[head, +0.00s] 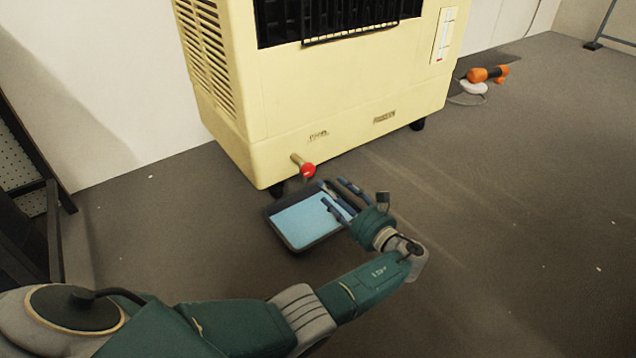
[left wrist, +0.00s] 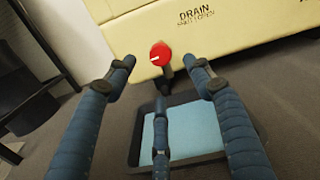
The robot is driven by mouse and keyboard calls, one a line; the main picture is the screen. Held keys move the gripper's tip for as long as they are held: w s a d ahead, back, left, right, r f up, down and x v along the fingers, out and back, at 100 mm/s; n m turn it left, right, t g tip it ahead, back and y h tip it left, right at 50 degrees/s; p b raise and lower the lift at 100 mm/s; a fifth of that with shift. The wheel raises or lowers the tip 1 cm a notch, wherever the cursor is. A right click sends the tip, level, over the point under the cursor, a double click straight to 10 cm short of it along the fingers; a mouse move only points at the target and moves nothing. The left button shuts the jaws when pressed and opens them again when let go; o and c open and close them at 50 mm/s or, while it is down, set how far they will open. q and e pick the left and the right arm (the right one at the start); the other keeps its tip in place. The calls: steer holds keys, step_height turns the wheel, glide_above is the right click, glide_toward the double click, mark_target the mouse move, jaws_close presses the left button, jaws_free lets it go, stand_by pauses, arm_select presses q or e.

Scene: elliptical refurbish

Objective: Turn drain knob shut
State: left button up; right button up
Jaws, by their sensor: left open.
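The red drain knob (head: 308,171) sits on the end of a short tan pipe low on the front of the cream machine (head: 290,110). In the left wrist view the knob (left wrist: 160,54) shows a white mark pointing left, below a DRAIN label (left wrist: 195,16). My left gripper (head: 340,194) is open and empty, just right of and in front of the knob in the head view. In the wrist view its fingers (left wrist: 158,75) spread around the line to the knob, apart from it. My right gripper is not in view.
A dark tray (head: 283,245) holding light blue liquid or lining lies on the floor below the knob; it also shows in the wrist view (left wrist: 135,150). An orange tool (head: 487,74) lies right of the machine. A dark stand (head: 52,225) is at left.

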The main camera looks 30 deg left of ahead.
mark_target(310, 171)
arm_select(q)
steer(key=b+x, duration=0.4)
steer(key=x, duration=0.4)
steer(key=shift+w+a+f, duration=0.15)
steer(key=shift+a+f, duration=0.05)
steer(key=shift+a, duration=0.2)
steer(key=shift+w+a+r+b, duration=0.1)
steer(key=shift+w+a+b, duration=0.1)
steer(key=shift+a+b, duration=0.25)
steer(key=c, duration=1.2)
